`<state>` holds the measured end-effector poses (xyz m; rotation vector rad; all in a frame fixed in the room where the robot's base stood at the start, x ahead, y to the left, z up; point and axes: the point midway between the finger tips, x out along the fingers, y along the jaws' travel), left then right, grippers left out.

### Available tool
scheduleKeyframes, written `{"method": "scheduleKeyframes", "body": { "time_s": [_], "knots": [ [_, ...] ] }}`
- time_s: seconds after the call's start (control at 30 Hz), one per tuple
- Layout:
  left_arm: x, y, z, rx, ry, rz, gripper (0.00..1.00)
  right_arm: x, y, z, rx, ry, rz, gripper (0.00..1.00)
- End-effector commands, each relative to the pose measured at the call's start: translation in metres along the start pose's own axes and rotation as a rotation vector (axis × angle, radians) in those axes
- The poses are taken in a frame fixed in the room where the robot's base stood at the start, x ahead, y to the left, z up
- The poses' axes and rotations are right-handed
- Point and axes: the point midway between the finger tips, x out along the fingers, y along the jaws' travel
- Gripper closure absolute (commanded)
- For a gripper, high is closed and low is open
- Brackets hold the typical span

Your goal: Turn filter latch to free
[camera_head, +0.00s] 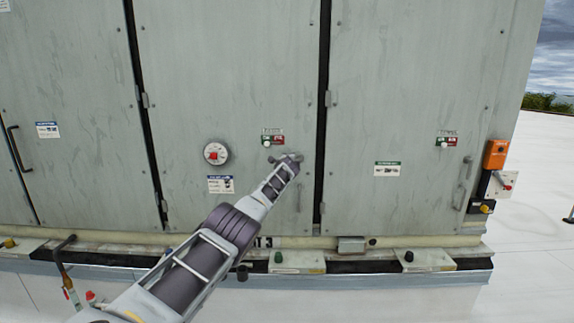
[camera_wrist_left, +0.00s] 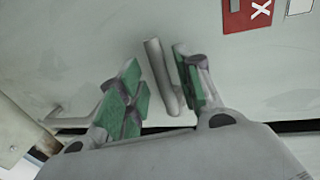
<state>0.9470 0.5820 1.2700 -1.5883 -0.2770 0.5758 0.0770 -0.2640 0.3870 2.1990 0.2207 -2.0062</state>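The filter latch is a grey bar handle (camera_wrist_left: 163,78) on the pale grey panel in the left wrist view. My left gripper (camera_wrist_left: 157,62) is open there, its green-padded fingers on either side of the bar. The bar lies close to the right finger; I cannot tell if they touch. In the head view my left gripper (camera_head: 285,163) is at the middle panel and mostly hides the latch. Just above it is a green and red label (camera_head: 272,138); its red part with a white X also shows in the left wrist view (camera_wrist_left: 247,14). My right gripper is not in view.
A round gauge (camera_head: 215,152) and a blue-headed label (camera_head: 221,184) are left of my gripper. A similar green and red label (camera_head: 446,141) is on the right panel. An orange box (camera_head: 495,154) sits at the cabinet's right edge. Open white roof lies right.

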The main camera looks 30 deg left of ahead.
Motion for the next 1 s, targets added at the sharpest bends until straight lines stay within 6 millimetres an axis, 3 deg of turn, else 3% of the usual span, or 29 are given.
{"method": "scheduleKeyframes", "body": {
  "time_s": [0.5,1.0],
  "knots": [
    [-0.008,0.002,-0.006,0.000,0.006,0.001,0.65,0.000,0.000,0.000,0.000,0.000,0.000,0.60],
    [-0.019,0.000,0.002,-0.001,-0.002,0.000,0.65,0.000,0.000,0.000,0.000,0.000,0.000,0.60]
  ]
}}
